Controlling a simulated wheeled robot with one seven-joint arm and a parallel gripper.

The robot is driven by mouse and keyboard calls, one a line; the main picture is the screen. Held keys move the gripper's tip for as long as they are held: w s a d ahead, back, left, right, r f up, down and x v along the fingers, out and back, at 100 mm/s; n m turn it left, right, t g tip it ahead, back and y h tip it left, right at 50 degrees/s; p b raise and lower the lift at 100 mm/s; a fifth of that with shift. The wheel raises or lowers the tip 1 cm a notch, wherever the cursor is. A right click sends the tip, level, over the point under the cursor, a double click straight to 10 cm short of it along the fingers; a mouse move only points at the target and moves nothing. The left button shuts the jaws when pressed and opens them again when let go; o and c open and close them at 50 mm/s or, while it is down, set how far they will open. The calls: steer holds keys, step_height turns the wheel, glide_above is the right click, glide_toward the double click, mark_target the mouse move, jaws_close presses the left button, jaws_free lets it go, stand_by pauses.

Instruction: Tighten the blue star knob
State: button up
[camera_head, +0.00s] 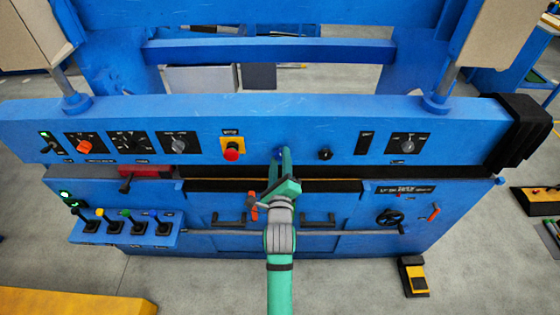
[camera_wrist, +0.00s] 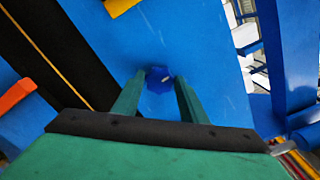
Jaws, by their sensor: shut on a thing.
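The blue star knob (camera_wrist: 158,79) sits on the blue front panel and shows between my fingertips in the wrist view. In the head view the knob (camera_head: 279,153) is mostly hidden behind my gripper (camera_head: 282,156), with only a bit of darker blue showing. My green gripper (camera_wrist: 160,92) is shut on the knob, one finger on each side of it. The fingers reach up to the panel.
A red emergency button (camera_head: 232,151) on a yellow plate is left of my gripper. A black knob (camera_head: 325,153) is close on the right. A black handwheel (camera_head: 390,217) and several levers (camera_head: 117,223) are lower on the machine. A black-yellow pedal (camera_head: 415,277) stands on the floor.

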steer(key=shift+m, duration=0.6)
steer(key=o, duration=1)
steer(key=shift+o, duration=0.2)
steer(key=s, duration=1.1)
steer(key=shift+f, duration=0.1)
steer(key=s+f+n+g, duration=0.1)
steer(key=s+f+n, duration=0.4)
steer(key=s+n, duration=0.6)
steer(key=s+f+n+g, duration=0.1)
steer(key=s+f+n, duration=0.55)
steer(key=s, duration=0.85)
steer(key=s+r+n, duration=0.2)
steer(key=s+n, duration=0.7)
steer(key=s, duration=0.1)
steer(key=shift+g, duration=0.3)
